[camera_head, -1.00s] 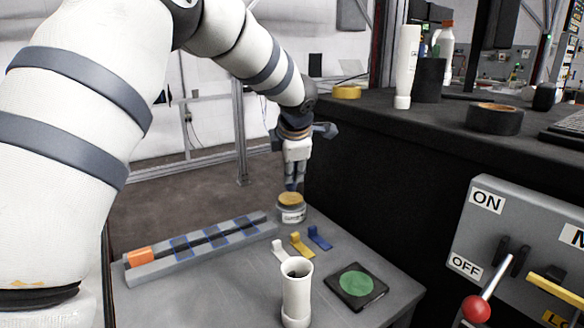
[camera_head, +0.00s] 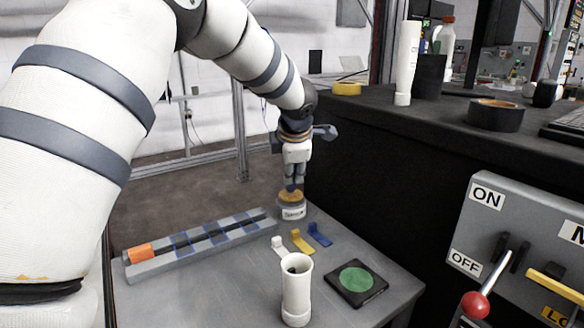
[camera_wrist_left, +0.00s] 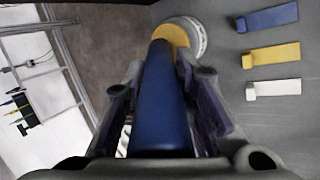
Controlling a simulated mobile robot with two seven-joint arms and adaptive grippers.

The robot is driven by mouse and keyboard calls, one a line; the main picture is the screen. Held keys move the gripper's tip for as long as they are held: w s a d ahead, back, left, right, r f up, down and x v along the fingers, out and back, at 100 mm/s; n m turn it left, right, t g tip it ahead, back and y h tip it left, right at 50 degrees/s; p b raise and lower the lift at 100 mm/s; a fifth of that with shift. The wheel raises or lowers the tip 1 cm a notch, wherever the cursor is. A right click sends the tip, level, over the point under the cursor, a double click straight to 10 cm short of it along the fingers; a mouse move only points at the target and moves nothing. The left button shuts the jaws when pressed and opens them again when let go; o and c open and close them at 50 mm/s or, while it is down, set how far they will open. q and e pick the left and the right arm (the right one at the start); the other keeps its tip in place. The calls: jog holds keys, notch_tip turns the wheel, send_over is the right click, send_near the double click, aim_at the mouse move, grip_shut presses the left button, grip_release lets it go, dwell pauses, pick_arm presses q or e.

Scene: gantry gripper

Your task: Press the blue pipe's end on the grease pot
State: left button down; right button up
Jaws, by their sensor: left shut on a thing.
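My left gripper (camera_head: 294,178) points down over the grease pot (camera_head: 292,211), a small pale round pot with yellow-tan grease on top, at the far edge of the grey table. In the left wrist view my gripper (camera_wrist_left: 163,90) is shut on the blue pipe (camera_wrist_left: 160,115), which runs out between the fingers. The pipe's far end overlaps the grease of the pot (camera_wrist_left: 197,38) and appears to be at or very near its surface; exact contact is hard to tell. My right gripper is not in view.
A white socket (camera_head: 296,290) stands at the table's front. A green round pad (camera_head: 357,280) is at the right. A grey rack (camera_head: 200,245) with an orange piece lies left. A lever panel (camera_head: 520,250) is at far right.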

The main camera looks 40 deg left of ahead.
pick_arm(q)
jog(key=shift+f, duration=0.8)
dwell(3.6)
jog(key=shift+r, duration=3.55)
jog(key=shift+f, duration=2.8)
